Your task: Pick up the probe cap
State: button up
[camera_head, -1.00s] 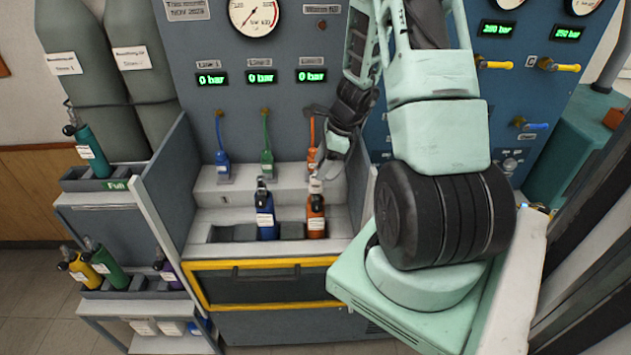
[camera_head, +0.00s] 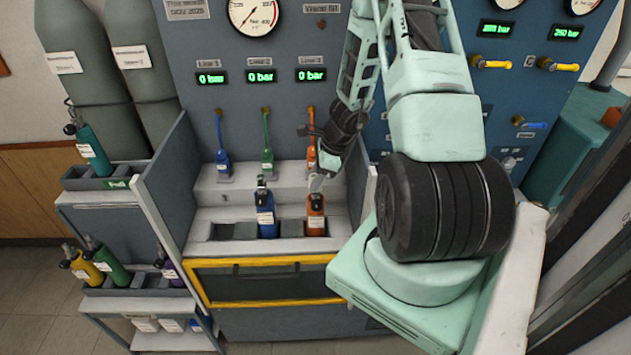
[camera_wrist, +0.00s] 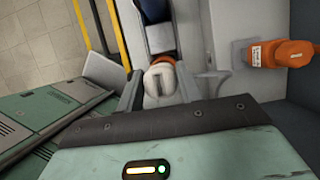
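A pale, rounded cap-like piece (camera_wrist: 161,79) with a slot across it sits on top of the orange bottle in the wrist view; I take it for the probe cap, though no label shows on it. The orange bottle (camera_head: 316,216) stands upright in the bench's front recess. My gripper (camera_wrist: 160,88) has its two fingers on either side of the pale piece, with a narrow gap showing beside each.
A blue bottle (camera_head: 265,214) stands to the left in the same recess (camera_head: 226,232). Blue (camera_head: 222,162), green (camera_head: 267,161) and orange (camera_head: 311,152) hose connectors sit on the ledge behind. The orange connector also shows close right of my gripper in the wrist view (camera_wrist: 285,54).

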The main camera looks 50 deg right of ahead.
jog(key=shift+r, duration=0.1)
jog(key=shift+c, duration=0.3)
notch_tip(320, 180, up, 10)
jog(key=shift+f, duration=0.1)
dwell(0.4)
